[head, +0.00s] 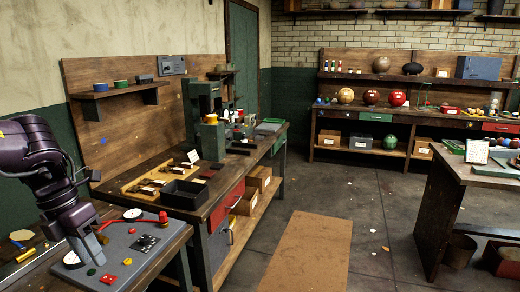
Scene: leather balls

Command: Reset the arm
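My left arm comes in from the left edge of the head view, dark purple and bent downward. My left gripper (88,250) points down over the grey mat (150,262) on the near bench. Its grey fingers look close together, but I cannot tell whether they are open or shut. No held object shows between them. A red tool (147,219) with a white round dial lies behind the gripper. Small red and yellow pieces (108,278) lie in front of it. My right gripper is not in view.
A workbench (205,203) holds a black tray (184,194) and a wooden tray (135,188). A shelf (118,91) hangs above it. A brown mat (308,250) lies on open floor. Balls, including a red one (397,98), stand on the back bench. Another table (455,180) is at right.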

